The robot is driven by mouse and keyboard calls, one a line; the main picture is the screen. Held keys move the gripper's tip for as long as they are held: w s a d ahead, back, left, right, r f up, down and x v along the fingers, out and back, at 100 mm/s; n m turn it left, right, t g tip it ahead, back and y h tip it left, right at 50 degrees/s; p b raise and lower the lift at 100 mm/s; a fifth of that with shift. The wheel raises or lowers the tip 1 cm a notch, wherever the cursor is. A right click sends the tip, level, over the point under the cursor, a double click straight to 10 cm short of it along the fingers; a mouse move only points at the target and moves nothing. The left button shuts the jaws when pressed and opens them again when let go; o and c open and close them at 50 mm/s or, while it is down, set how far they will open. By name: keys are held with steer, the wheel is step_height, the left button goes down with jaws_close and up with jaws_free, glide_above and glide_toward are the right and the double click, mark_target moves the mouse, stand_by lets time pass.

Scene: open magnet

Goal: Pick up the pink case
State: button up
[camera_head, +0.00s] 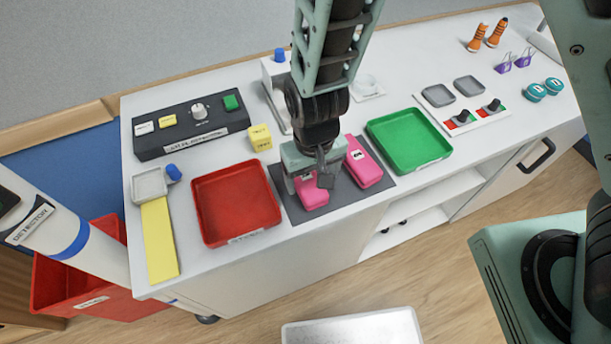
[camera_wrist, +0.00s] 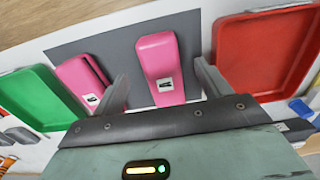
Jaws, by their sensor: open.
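Two pink cases lie on a dark grey mat (camera_head: 290,205) between the red and green trays. The left pink case (camera_head: 313,194) is partly hidden under my gripper (camera_head: 308,178). The right pink case (camera_head: 363,165) has a white label and lies beside it. In the wrist view, my gripper (camera_wrist: 163,88) is open, with its fingers on either side of the case nearer the red tray (camera_wrist: 157,58). The other case (camera_wrist: 82,80) lies left of the left finger there. I cannot tell whether the fingers touch either case.
The red tray (camera_head: 197,210) stands left and the green tray (camera_head: 446,154) right of the mat; both look empty. A dark control box (camera_head: 165,150) and a yellow cube (camera_head: 260,137) stand further back. Grey dishes, orange boots and teal round items lie at the right.

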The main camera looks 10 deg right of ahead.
mark_target(312, 188)
steer(key=shift+f+p, duration=0.3)
steer(key=shift+f, duration=1.55)
steer(key=c, duration=1.1)
steer(key=shift+r, duration=0.1)
